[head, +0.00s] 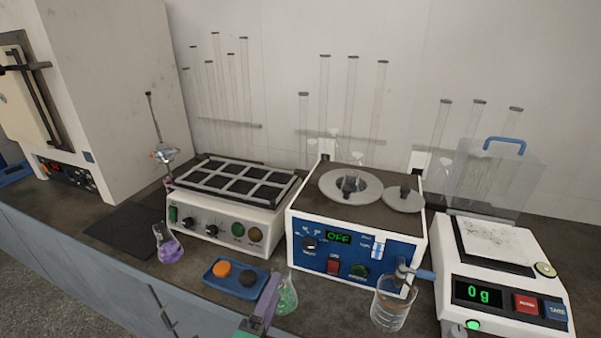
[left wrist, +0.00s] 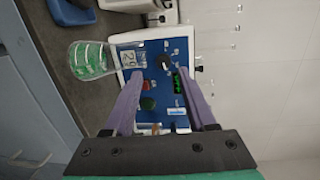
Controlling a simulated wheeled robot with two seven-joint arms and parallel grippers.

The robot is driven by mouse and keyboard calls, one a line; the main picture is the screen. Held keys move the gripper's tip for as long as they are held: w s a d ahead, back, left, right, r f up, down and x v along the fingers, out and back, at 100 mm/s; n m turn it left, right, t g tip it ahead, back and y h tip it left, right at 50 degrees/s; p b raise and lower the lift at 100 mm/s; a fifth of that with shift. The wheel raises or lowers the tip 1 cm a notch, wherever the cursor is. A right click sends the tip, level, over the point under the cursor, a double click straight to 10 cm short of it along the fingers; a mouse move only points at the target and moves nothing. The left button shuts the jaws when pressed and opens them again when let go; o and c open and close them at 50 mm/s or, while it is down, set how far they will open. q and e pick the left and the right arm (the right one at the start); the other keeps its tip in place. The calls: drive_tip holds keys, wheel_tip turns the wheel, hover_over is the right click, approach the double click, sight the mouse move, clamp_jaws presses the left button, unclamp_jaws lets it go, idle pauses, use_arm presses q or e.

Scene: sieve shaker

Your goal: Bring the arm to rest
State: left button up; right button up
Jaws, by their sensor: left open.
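My left gripper (head: 268,298) has purple fingers and a green body. It is at the bottom middle of the head view, in front of the white-and-blue machine (head: 340,259) and beside the flask of green liquid (head: 286,297). In the left wrist view, the purple fingers (left wrist: 162,78) are spread apart with nothing between them; the machine's blue panel (left wrist: 157,60) lies beyond. The machine's display reads OFF in the head view. My right gripper is not in view.
A blue tray (head: 233,289) holds an orange and a dark round piece. A purple-liquid flask (head: 168,244) stands left, a glass beaker (head: 389,310) right. A balance (head: 499,262) reading 0 g is at far right.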

use_arm(q)
drive_tip(key=w+a+f+n+g+y, duration=0.1)
drive_tip(key=a+f+n+g+y, duration=0.15)
drive_tip(key=a+n+y, duration=0.45)
drive_tip(key=s+a+f+n+g+h, duration=0.1)
drive_tip(key=s+a+f+n+g, duration=0.55)
drive_tip(key=a+f+n, duration=0.3)
drive_tip(key=s+f+n+g+h, duration=0.2)
drive_tip(key=s+f+g, duration=0.2)
drive_tip(key=s, duration=0.1)
drive_tip(key=s+f+g, duration=0.1)
drive_tip(key=s+f, duration=0.1)
drive_tip(key=f, duration=1.1)
drive_tip(key=s+f+g, duration=0.1)
drive_tip(key=s+f, duration=0.2)
drive_tip(key=f, duration=1)
drive_tip(key=s+a+f, duration=0.2)
drive_tip(key=s+f, duration=0.9)
drive_tip(key=s, duration=0.4)
drive_tip(key=shift+s+a+f+g, duration=0.15)
drive_tip(key=shift+a+f+g, duration=0.15)
drive_tip(key=shift+a+f, duration=0.1)
